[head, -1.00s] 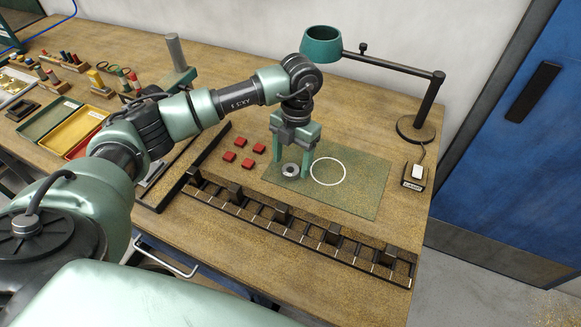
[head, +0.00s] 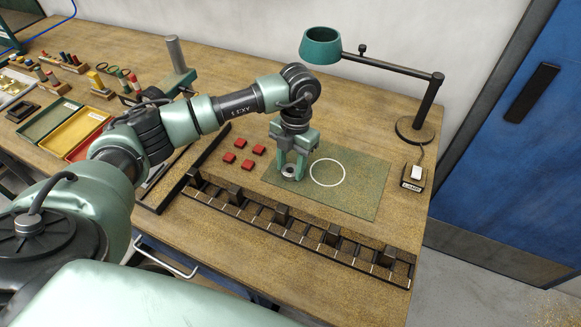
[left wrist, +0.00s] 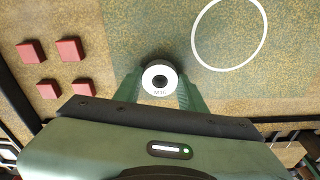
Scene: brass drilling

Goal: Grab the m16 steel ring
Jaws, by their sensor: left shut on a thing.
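The m16 steel ring (head: 289,170) is a small round part on the green mat (head: 358,192), left of the white circle. In the left wrist view the ring (left wrist: 160,81) shows a white top face with a dark centre and a small "M16" marking. My left gripper (head: 291,173) points down over it, with one finger on each side. In the left wrist view the left gripper's green fingers (left wrist: 159,88) are shut on the ring. The ring's lower side is hidden, so I cannot tell whether it touches the mat. My right gripper is not in view.
Several red blocks (head: 247,164) lie left of the ring. The white circle (head: 327,185) on the mat is empty. A black slotted rail (head: 290,232) runs along the front. A lamp (head: 428,105) and a switch (head: 415,178) stand at the right.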

